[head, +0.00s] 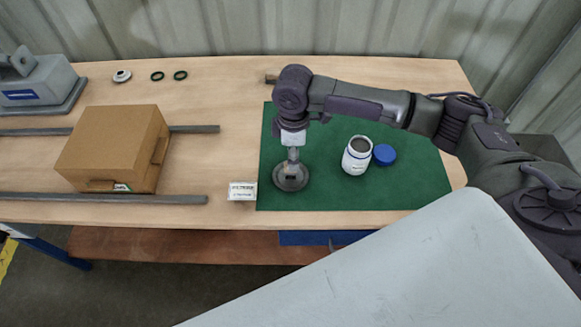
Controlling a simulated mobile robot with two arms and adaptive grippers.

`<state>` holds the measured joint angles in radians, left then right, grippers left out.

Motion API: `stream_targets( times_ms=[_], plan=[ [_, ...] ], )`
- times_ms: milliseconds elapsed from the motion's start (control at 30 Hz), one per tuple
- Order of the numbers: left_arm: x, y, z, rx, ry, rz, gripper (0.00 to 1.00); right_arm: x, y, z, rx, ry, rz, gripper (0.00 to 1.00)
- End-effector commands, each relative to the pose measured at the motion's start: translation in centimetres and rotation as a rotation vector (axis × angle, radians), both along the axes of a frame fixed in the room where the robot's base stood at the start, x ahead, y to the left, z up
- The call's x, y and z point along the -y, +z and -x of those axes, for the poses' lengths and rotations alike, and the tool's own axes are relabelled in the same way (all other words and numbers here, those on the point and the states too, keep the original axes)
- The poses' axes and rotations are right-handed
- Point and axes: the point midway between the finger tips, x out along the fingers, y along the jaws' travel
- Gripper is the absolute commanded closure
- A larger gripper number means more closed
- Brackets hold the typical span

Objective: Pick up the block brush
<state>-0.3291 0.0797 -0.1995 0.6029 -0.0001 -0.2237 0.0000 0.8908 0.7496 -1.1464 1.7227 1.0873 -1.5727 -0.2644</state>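My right arm reaches in from the right over the green mat (410,190). Its gripper (292,140) points down above a round dark-grey disc with an upright stem (290,180). The fingers are small and partly hidden, so I cannot tell whether they are open or shut, or touch the stem. No block brush shows clearly. A small brown piece (270,79) at the mat's back edge, partly covered by my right arm, may be part of it. My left gripper is not in view.
A white open jar (357,156) and blue lid (385,155) stand on the mat. A white label card (242,191) is at its left edge. A cardboard box (110,145) sits across two grey rails. Several small rings and a grey metal block (38,85) lie farther back.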

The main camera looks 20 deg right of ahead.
Motion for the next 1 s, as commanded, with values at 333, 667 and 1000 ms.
stream_targets(
  times_ms=[333, 667, 1000],
  plan=[
    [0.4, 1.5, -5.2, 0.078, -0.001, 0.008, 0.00, -0.6, -3.5, 0.1, -0.001, 0.001, 0.000, 0.48],
    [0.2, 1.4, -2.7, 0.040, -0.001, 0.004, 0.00, -0.6, -5.8, 0.1, 0.001, 0.002, 0.000, 0.48],
    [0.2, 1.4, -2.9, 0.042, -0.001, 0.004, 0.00, -0.6, -5.7, 0.1, 0.002, 0.001, 0.000, 0.88]
  ],
)
